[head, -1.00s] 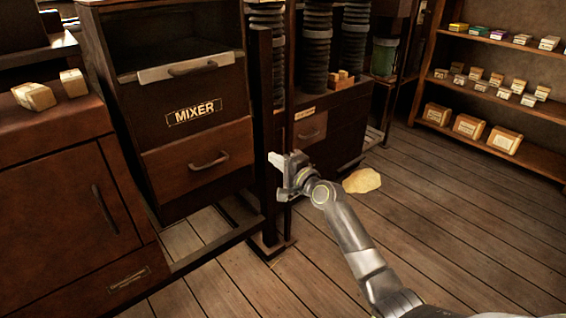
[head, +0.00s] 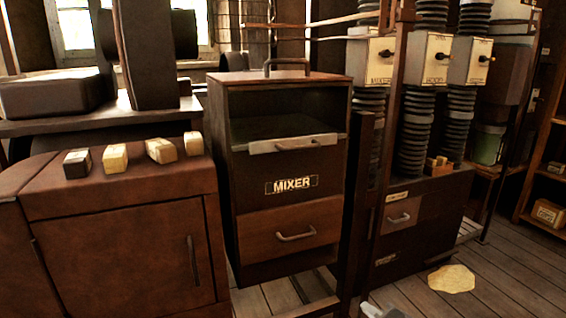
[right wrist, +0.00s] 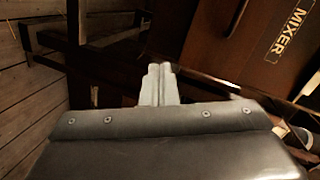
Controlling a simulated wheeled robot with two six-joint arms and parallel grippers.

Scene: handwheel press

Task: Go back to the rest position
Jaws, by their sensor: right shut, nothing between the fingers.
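My right gripper (head: 376,309) shows only as a small grey piece at the bottom edge of the head view, right of centre, in front of the mixer cabinet's right side. In the right wrist view its two pale fingers (right wrist: 158,84) are together with nothing between them. The mixer cabinet (head: 291,162), dark with a wooden drawer and a MIXER label, stands in the middle of the head view. It also shows tilted at the upper right of the right wrist view (right wrist: 245,45), beyond the fingers. My left gripper is not in view.
A brown cabinet (head: 125,255) with several small blocks on top stands at the left. A dark post (head: 357,215) stands right of the mixer. Boxes with levers (head: 425,58) top ribbed columns. A yellowish patch (head: 451,278) lies on open plank floor (head: 495,295).

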